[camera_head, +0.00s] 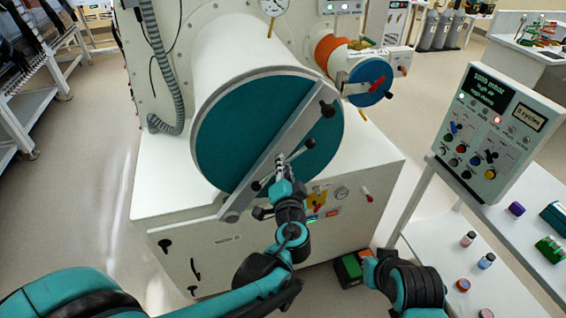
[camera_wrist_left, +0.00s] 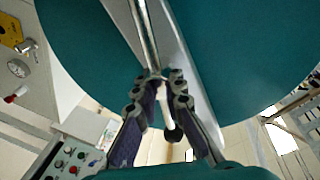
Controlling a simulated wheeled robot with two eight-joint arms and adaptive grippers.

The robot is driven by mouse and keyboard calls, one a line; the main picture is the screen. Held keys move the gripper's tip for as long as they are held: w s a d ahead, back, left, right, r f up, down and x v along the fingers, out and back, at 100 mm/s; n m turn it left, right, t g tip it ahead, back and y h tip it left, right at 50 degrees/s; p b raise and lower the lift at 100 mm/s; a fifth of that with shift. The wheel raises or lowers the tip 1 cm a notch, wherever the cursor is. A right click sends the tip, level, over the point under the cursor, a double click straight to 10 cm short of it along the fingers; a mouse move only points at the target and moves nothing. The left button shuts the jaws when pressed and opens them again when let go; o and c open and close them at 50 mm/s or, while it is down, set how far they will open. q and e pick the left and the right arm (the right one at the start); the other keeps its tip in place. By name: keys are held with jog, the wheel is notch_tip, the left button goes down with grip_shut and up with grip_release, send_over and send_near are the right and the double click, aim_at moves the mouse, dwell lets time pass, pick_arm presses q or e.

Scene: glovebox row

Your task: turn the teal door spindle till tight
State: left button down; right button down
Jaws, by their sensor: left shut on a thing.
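The large round teal door (camera_head: 225,130) closes the front of a white cylinder, with a grey bar (camera_head: 300,125) slanting across it. The door spindle (camera_head: 297,154) is a metal handle with dark knobs at the middle of the bar. My left gripper (camera_head: 281,172) is shut on the spindle and hides part of it. In the left wrist view, the fingers of my left gripper (camera_wrist_left: 161,85) close around the metal spindle (camera_wrist_left: 145,35) in front of the teal door (camera_wrist_left: 85,45). My right gripper (camera_head: 369,262) is low at right, away from the door; its fingers are too unclear to read.
A smaller blue round door (camera_head: 370,80) with a red handle is at the upper right. A control panel (camera_head: 488,130) stands on the right above a white shelf (camera_head: 500,225) with small bottles and boxes. A green and red box (camera_head: 349,268) lies on the floor.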

pick_arm(q)
jog(key=m+p, duration=0.1)
jog(key=m, duration=0.3)
jog(key=shift+g+y, duration=0.3)
jog(key=shift+g, duration=0.1)
jog(key=m, duration=0.3)
jog(key=shift+d+f+g+y, duration=0.1)
jog(key=shift+g+y, duration=0.3)
jog(key=m+y, duration=0.1)
jog(key=m, duration=0.2)
jog(key=shift+f+g, duration=0.1)
jog(key=shift+g, duration=0.2)
jog(key=m+y, duration=0.1)
jog(key=m, duration=0.1)
jog(key=shift+m, duration=0.4)
jog(key=m+y, duration=0.1)
jog(key=m, duration=0.2)
jog(key=shift+f+g, duration=0.15)
jog(key=shift+g, duration=0.15)
jog(key=m+y+b, duration=0.1)
jog(key=m, duration=0.2)
jog(key=shift+m+b, duration=0.3)
jog(key=m+y+b, duration=0.1)
jog(key=m, duration=0.2)
jog(key=shift+a, duration=0.2)
jog(key=shift+s+m+t+y+b, duration=0.1)
jog(key=shift+m+t+y+b, duration=0.45)
jog(key=shift+m, duration=1.55)
jog(key=shift+a, duration=0.1)
